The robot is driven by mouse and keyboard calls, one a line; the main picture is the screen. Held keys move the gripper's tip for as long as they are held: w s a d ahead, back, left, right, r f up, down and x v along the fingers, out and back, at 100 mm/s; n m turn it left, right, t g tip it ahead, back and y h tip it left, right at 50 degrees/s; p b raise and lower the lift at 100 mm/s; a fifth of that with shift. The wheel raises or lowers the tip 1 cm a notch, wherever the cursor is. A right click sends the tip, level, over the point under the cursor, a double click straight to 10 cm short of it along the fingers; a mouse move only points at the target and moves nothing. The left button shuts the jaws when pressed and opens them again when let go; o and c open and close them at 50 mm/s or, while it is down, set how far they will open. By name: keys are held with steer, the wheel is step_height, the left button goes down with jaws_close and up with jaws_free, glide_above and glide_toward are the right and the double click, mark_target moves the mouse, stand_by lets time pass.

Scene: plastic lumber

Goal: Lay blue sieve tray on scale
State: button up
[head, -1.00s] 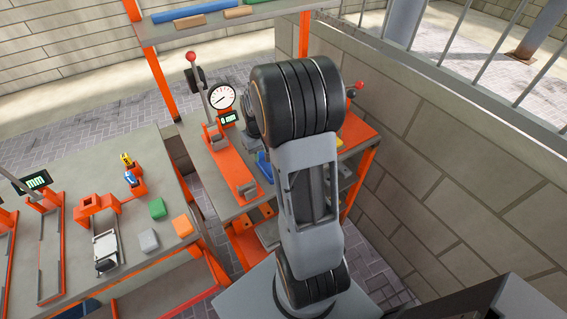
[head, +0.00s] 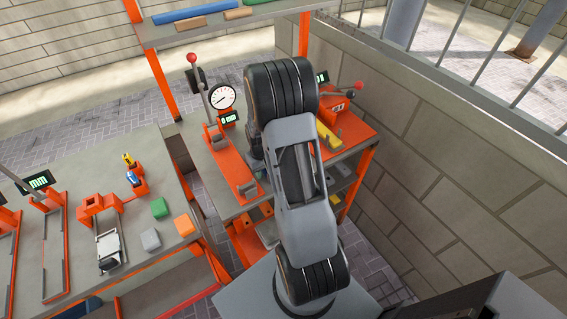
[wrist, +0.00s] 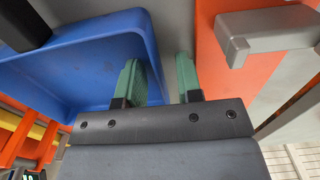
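The blue sieve tray (wrist: 75,60) fills the left of the wrist view, its inside facing the camera. My gripper (wrist: 160,82) is open with its two green fingers apart. The left finger overlaps the tray's inner side near its right rim; the right finger is outside that rim. A gap shows between rim and right finger, so it is not clamped. In the head view my arm hides the tray and the gripper. I cannot tell for sure which device is the scale; a device with a pale flat plate (head: 108,244) stands on the left bench.
An orange press with a red-knobbed lever (head: 228,160) and a round dial (head: 222,97) stand left of my arm. A yellow bar (head: 328,137) lies to its right. Green (head: 159,207), grey (head: 150,240) and orange (head: 184,226) blocks sit on the left bench. A block wall bounds the right.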

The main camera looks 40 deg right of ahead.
steer(key=shift+c, duration=0.4)
jaws_close()
steer(key=shift+r, duration=0.2)
